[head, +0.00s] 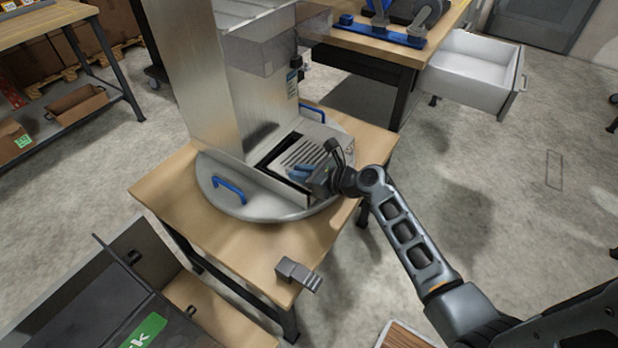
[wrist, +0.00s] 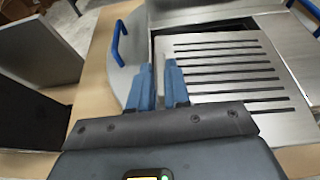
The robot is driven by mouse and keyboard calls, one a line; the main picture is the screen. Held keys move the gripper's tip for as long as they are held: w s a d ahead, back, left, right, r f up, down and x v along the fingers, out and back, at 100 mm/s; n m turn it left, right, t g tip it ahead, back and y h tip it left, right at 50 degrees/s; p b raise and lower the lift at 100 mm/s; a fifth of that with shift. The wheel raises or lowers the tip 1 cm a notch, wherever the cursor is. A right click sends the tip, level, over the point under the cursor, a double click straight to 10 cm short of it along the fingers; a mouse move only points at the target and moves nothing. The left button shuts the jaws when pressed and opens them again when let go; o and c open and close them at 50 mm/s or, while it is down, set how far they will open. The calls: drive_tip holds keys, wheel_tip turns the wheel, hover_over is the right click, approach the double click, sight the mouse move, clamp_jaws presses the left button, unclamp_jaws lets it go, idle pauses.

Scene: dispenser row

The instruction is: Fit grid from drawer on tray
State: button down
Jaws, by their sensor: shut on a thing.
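The grid (head: 305,152), a flat silver plate with dark slots, is at the front of the steel dispenser (head: 235,90). It also shows in the wrist view (wrist: 225,62). The grid lies over or just above a dark-rimmed recess, the tray (head: 273,156); a dark gap shows along its left and far edges. I cannot tell whether it is fully seated. My gripper (head: 302,172) is shut on the grid's near-left edge; its blue fingers (wrist: 158,72) show in the wrist view. The drawer (head: 472,72) at the back right is open and looks empty.
The dispenser's round base (head: 245,208) carries blue handles (head: 229,189) and stands on a small wooden table (head: 175,200). A grey block (head: 297,273) lies at the table's front corner. A dark bin (head: 90,310) is at front left. Floor at right is clear.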

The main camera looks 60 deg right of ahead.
sight(288, 167)
drive_tip(key=shift+w+b, duration=0.5)
drive_tip(key=shift+w, duration=1.4)
drive_tip(key=shift+a+n, duration=0.1)
drive_tip(key=shift+n, duration=0.4)
drive_tip(key=shift+f+b, duration=0.65)
drive_tip(key=shift+f, duration=0.1)
drive_tip(key=c, duration=1)
unclamp_jaws()
drive_tip(key=v, duration=0.8)
drive_tip(key=shift+w, duration=0.1)
